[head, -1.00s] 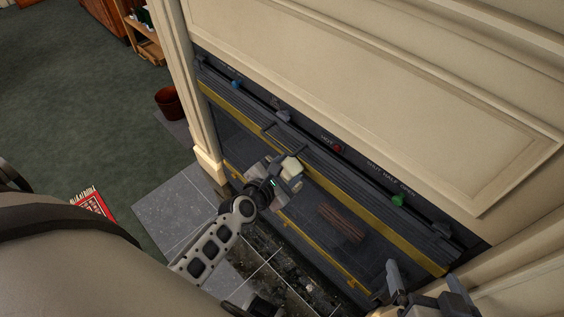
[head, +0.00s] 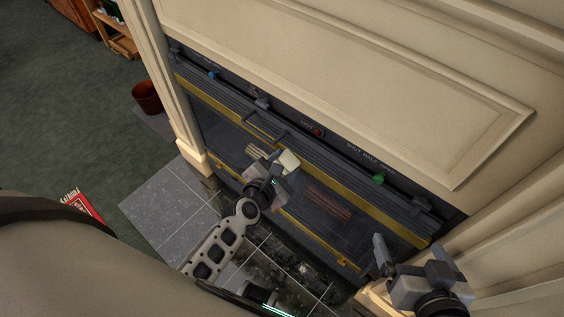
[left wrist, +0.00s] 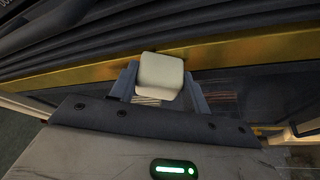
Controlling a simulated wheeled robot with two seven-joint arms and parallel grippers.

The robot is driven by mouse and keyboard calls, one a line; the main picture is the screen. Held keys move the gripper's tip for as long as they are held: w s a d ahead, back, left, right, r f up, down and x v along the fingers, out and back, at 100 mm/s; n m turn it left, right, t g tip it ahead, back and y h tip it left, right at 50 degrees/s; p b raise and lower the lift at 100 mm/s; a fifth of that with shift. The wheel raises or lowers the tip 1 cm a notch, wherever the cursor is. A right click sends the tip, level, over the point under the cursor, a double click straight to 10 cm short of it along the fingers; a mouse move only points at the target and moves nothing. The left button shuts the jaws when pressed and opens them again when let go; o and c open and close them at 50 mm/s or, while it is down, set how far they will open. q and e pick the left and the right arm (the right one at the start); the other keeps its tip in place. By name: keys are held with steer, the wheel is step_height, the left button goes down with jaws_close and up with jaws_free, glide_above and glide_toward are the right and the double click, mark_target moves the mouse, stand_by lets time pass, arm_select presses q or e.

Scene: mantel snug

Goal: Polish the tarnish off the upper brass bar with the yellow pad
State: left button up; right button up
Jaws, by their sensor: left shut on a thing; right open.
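The pale yellow pad (head: 289,162) is between the fingers of my left gripper (head: 273,163), which is shut on it. The upper brass bar (head: 222,108) runs slantwise across the dark fireplace front. In the left wrist view the pad (left wrist: 160,75) overlaps the upper bar (left wrist: 248,51); I cannot tell whether they touch. A darker brownish patch shows on the bar just beside the pad; the pad hides part of the bar. My right gripper (head: 411,250) is open and empty at the lower right, near the bar's right end.
A lower brass bar (head: 307,233) runs below, with dark glass between the bars. Above are a dark handle (head: 262,126), a red knob (head: 317,132), a green knob (head: 378,179) and a blue knob (head: 212,75). The cream mantel (head: 340,75) frames the front.

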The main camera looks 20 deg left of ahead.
arm_select(q)
steer(key=d, duration=0.1)
steer(key=s+d, duration=0.1)
steer(key=d, duration=0.1)
steer(key=shift+s+d+f, duration=0.15)
steer(key=shift+s, duration=0.05)
steer(key=shift+w+a+f, duration=0.1)
steer(key=shift+w+a, duration=0.15)
steer(key=shift+a, duration=0.35)
steer(key=shift+w+a, duration=0.2)
steer(key=shift+a, duration=0.4)
steer(key=shift+w+a+r+b, duration=0.15)
steer(key=shift+w+a, duration=0.2)
steer(key=shift+a, duration=0.5)
steer(key=shift+w+a+b, duration=0.15)
steer(key=shift+w+a, duration=0.2)
steer(key=shift+a, duration=0.5)
steer(key=shift+w+a+r+b, duration=0.15)
steer(key=shift+w+a, duration=0.2)
steer(key=shift+a, duration=0.5)
steer(key=a, duration=0.1)
steer(key=w+a, duration=0.1)
steer(key=a, duration=0.1)
steer(key=shift+a+b, duration=0.25)
steer(key=shift+b, duration=0.1)
steer(key=s+a, duration=0.1)
steer(key=s, duration=0.4)
steer(key=shift+s+a+b, duration=0.4)
steer(key=shift+b, duration=0.05)
steer(key=shift+f, duration=0.1)
